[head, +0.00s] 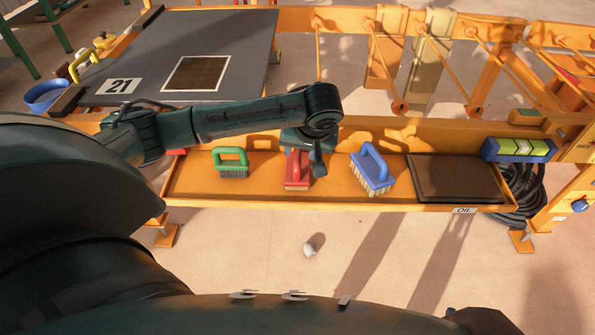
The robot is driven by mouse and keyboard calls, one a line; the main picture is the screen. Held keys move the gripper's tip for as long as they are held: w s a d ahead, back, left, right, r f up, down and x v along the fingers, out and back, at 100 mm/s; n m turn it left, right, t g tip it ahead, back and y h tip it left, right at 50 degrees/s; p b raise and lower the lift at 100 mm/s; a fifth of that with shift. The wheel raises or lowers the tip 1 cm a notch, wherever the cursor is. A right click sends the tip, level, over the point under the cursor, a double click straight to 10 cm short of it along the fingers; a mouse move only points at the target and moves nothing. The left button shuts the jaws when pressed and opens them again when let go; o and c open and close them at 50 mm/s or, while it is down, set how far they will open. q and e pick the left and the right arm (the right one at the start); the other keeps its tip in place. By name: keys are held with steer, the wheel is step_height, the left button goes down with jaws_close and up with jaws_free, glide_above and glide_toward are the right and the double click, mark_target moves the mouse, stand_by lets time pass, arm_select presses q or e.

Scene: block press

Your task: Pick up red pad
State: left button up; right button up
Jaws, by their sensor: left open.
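The red pad (292,183), a brush-like block with a handle, sits in the orange tray (335,190) between a green brush and a blue brush. My left gripper (304,166) hangs directly over the red pad, pointing down, with its fingers open around or just beside the handle. The wrist hides the top of the pad, so I cannot tell whether the fingers touch it. My right gripper is not seen.
The green brush (231,164) stands left of the red pad and the blue brush (372,170) stands right. A dark oil pad (455,179) fills the tray's right end. A grey plate marked 21 (215,42) lies behind my left arm.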

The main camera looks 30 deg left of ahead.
mark_target(298, 154)
arm_select(q)
steer(key=b+x, duration=0.1)
steer(key=x, duration=0.2)
steer(key=shift+s+a+f, duration=0.1)
steer(key=shift+a+f, duration=0.05)
steer(key=shift+f, duration=0.15)
jaws_close()
